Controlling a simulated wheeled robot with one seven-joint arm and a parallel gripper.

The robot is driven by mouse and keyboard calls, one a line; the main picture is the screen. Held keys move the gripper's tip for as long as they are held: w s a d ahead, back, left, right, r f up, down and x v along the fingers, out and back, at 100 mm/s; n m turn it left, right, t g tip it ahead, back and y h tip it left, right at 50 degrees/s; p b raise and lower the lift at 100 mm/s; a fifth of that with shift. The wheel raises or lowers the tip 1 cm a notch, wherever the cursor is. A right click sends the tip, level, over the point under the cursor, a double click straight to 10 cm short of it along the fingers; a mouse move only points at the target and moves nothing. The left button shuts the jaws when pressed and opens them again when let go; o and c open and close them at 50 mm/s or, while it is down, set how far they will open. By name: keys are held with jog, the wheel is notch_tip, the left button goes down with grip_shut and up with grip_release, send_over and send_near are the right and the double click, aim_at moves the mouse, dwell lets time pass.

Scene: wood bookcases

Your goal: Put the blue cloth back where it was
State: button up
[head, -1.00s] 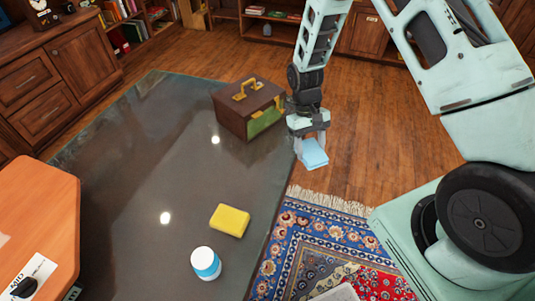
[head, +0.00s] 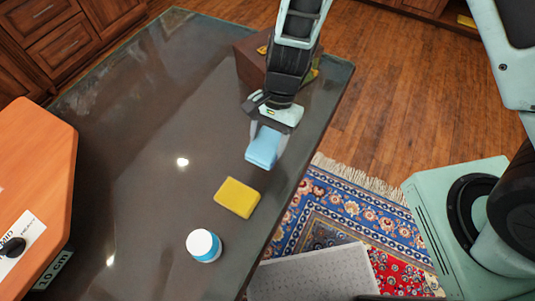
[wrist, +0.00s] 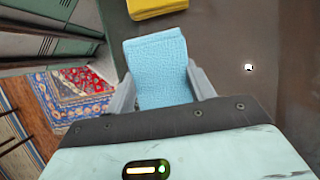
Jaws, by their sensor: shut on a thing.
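The light blue cloth (head: 264,147) is folded into a small block and is between the fingers of my gripper (head: 267,138). In the wrist view the cloth (wrist: 157,65) sits between both fingers of my gripper (wrist: 160,88), which are shut on it. In the head view it shows over the dark tabletop near the right edge, just beyond a yellow sponge. I cannot tell whether the cloth touches the table.
The yellow sponge (head: 237,197) and a white-and-blue jar (head: 204,245) stand on the dark table (head: 140,180). A brown box (head: 250,62) is behind my arm. A patterned rug (head: 345,215) is on the floor at right.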

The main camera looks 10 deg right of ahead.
aim_at(268, 154)
jog(key=shift+f, duration=3.1)
jog(key=shift+f, duration=0.2)
jog(key=o, duration=1)
jog(key=shift+o, duration=0.2)
jog(key=shift+r, duration=0.1)
